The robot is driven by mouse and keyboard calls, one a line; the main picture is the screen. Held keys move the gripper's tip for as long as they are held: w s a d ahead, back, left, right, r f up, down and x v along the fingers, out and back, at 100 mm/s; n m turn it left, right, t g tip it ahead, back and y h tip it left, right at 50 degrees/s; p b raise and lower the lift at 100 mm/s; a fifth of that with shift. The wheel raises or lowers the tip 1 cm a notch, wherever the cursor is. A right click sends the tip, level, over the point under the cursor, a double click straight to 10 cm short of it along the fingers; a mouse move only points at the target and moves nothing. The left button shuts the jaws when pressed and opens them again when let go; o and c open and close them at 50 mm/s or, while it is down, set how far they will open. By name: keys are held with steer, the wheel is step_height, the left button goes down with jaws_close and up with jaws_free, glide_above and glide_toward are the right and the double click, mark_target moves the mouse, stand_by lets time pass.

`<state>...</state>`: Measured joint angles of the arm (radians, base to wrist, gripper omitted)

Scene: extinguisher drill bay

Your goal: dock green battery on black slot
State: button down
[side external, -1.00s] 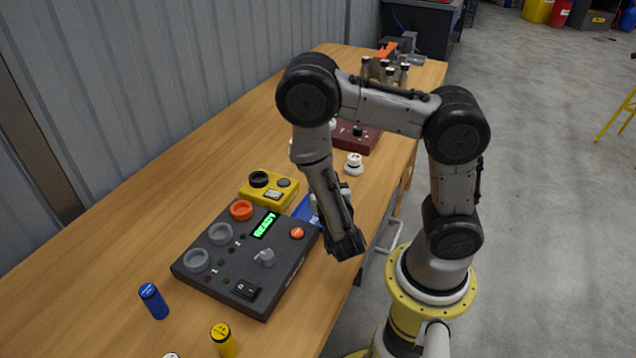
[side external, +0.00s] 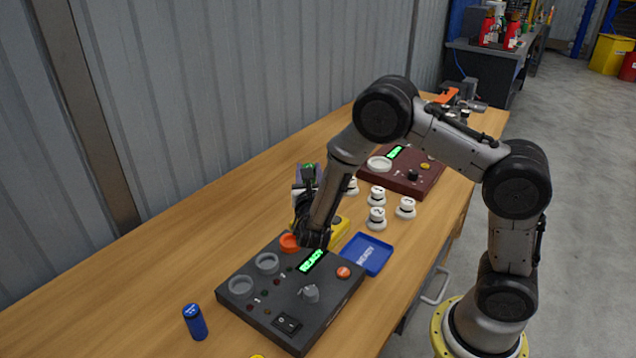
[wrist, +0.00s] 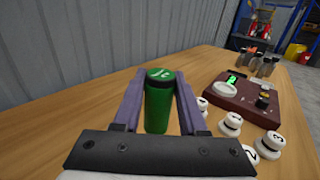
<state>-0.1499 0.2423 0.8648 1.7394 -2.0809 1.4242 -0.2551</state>
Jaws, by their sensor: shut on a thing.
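My gripper (wrist: 158,92) is shut on the green battery (wrist: 158,105), which stands upright between the two purple-grey fingers in the wrist view. The yellow box (side external: 343,229) is partly hidden behind my gripper. Its black round slot is hidden from the side view now.
The dark console (side external: 262,311) has an orange ring and two grey rings. A blue tray (side external: 366,254), several white knobs (side external: 377,217) and a maroon console (side external: 424,179) stand to the right. A blue battery (side external: 195,322) stands at the front left. The wood table is clear along the wall.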

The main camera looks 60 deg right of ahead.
steer(key=shift+f, duration=2.8)
steer(key=shift+f, duration=0.65)
steer(key=c, duration=0.7)
jaws_free()
steer(key=shift+c, duration=0.2)
steer(key=shift+s, duration=0.1)
steer(key=shift+v, duration=5.45)
